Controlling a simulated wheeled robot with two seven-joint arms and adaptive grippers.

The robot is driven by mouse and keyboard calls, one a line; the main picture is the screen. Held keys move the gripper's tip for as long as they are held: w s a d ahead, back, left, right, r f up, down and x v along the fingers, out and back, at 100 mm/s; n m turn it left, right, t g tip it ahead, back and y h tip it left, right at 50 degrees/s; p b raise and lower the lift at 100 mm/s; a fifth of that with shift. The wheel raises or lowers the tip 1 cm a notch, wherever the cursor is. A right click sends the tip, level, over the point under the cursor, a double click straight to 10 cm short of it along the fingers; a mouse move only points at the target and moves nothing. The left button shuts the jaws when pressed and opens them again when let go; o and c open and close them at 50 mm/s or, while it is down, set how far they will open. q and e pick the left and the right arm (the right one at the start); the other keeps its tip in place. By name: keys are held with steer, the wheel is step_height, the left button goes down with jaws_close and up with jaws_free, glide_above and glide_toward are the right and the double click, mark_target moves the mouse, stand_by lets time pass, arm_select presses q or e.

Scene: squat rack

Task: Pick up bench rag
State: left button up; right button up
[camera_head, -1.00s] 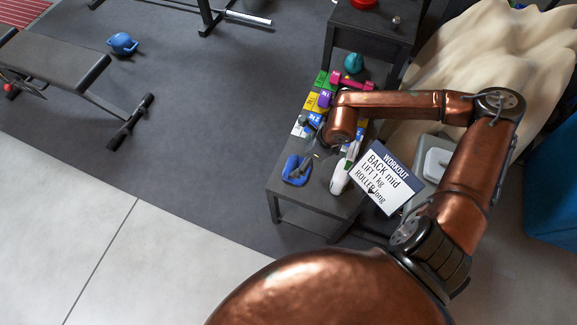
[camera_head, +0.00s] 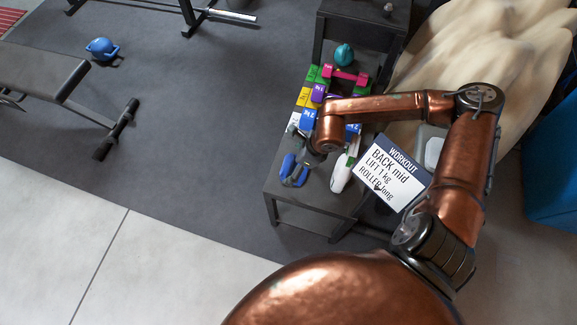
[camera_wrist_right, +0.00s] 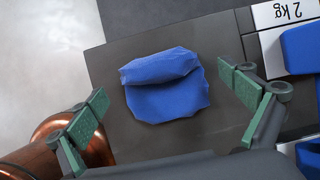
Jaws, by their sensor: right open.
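The bench rag is a blue, folded cloth (camera_wrist_right: 165,88) lying on a dark bench top in the right wrist view. In the head view the blue rag (camera_head: 294,170) lies near the left edge of the low dark bench (camera_head: 335,203). My right gripper (camera_wrist_right: 170,98) is open, its green-padded fingers on either side of the rag and apart from it. In the head view the right gripper (camera_head: 308,152) hangs over the bench close to the rag, partly hidden by its own arm. My left gripper is not in view.
Coloured weight blocks (camera_head: 305,97), a pink dumbbell (camera_head: 346,75) and a teal kettlebell (camera_head: 344,54) sit further back. A workout sign (camera_head: 391,172) is at the right.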

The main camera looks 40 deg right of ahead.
steer(key=shift+c, duration=0.2)
steer(key=shift+f, duration=0.1)
steer(key=c, duration=1.1)
